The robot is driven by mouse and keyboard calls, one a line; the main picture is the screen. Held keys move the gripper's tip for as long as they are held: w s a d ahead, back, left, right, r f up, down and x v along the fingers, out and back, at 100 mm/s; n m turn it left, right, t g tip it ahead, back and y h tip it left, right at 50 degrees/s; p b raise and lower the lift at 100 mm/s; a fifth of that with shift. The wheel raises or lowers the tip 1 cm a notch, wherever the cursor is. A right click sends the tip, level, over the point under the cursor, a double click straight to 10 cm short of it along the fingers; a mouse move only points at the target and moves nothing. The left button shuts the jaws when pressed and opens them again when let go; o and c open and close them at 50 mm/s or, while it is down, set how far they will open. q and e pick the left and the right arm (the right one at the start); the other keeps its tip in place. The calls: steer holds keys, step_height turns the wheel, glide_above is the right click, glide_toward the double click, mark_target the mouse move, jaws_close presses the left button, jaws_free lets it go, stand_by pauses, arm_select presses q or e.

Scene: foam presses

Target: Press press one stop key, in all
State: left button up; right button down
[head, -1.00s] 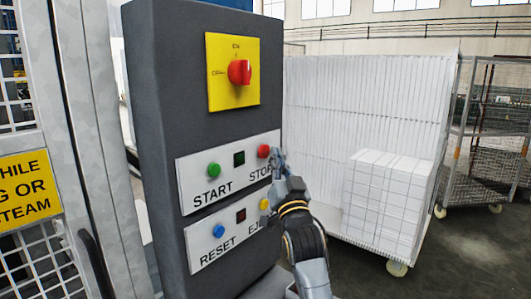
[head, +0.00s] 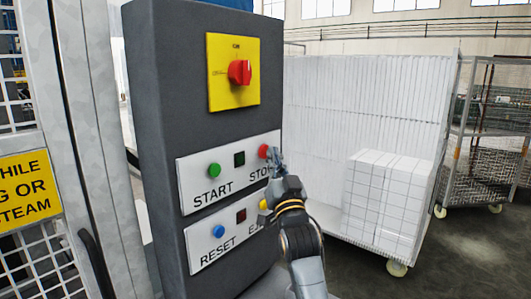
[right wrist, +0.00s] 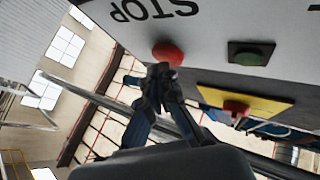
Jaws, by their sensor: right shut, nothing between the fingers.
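The red STOP key (head: 263,151) is at the upper right of the white START/STOP plate (head: 225,190) on a dark grey control box (head: 160,120). My right gripper (head: 274,157) is shut and empty, its fingertips just right of the red key in the head view. In the right wrist view the red key (right wrist: 168,53) shows just beyond the shut fingertips (right wrist: 160,72). I cannot tell whether they touch. The green START key (head: 214,170) is to the left, with a dark square indicator (head: 239,158) between them. My left gripper is not in view.
Below are the blue RESET key (head: 218,231) and the yellow EJECT key (head: 264,204), partly covered by my gripper. A red rotary switch (head: 240,72) sits on a yellow plate above. A cart of white foam blocks (head: 390,200) stands at right. A mesh guard is at left.

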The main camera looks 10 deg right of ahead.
steer(key=shift+w+a, duration=0.25)
steer(key=shift+w, duration=0.1)
stand_by(0.7)
steer(key=shift+s+d, duration=0.1)
steer(key=shift+s, duration=0.05)
stand_by(0.3)
steer(key=shift+s+d, duration=0.4)
steer(key=shift+s, duration=0.1)
steer(key=s+d+p, duration=0.1)
steer(key=s, duration=0.1)
steer(key=s+d+p, duration=0.1)
steer(key=s+d, duration=0.1)
stand_by(0.4)
stand_by(0.4)
